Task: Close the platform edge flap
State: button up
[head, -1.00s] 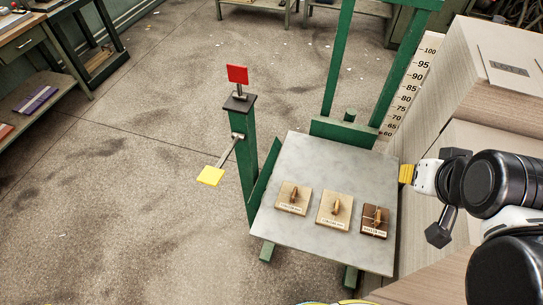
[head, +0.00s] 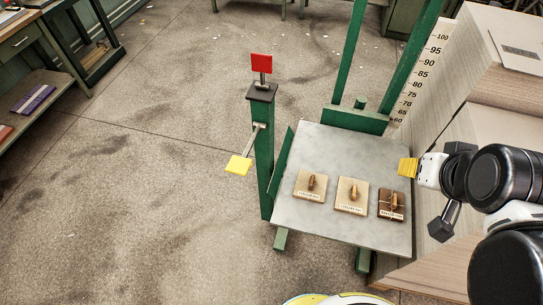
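The platform (head: 335,225) is a grey metal plate on a green frame, right of centre in the head view. A green flap (head: 282,158) stands raised along its left edge, tilted outward. Beside it, a green post (head: 264,150) carries a lever with a yellow pedal (head: 238,165) and a red plate (head: 261,63) on top. My gripper (head: 406,168) has yellow fingertips at the platform's right edge, across the plate from the flap. The fingertips look close together, but the gap between them is not clear from this angle.
Several small boards with wooden handles lie on the platform, including a light one (head: 351,195) and a dark one (head: 391,204). Pale wooden boxes (head: 500,150) and a height scale (head: 425,80) stand at the right. The floor (head: 130,200) left of the post is clear.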

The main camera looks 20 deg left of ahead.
aim_at(277, 176)
jog(key=j+z, duration=0.1)
jog(key=j, duration=0.4)
jog(key=j+z, duration=0.15)
jog(key=j, duration=0.35)
jog(key=k+j+z, duration=0.1)
jog(key=j, duration=0.4)
jog(key=j+z, duration=0.15)
jog(key=j, duration=0.3)
jog(key=k+j+z, duration=0.1)
jog(key=j, duration=0.4)
jog(key=k+j+z, duration=0.1)
jog(key=j, duration=0.35)
jog(key=i+j+z, duration=0.15)
jog(key=j, duration=0.5)
jog(key=i+j+z, duration=0.2)
jog(key=j, duration=0.45)
jog(key=i+j+z, duration=0.15)
jog(key=j, duration=0.5)
jog(key=j+z, duration=0.2)
jog(key=j, duration=0.5)
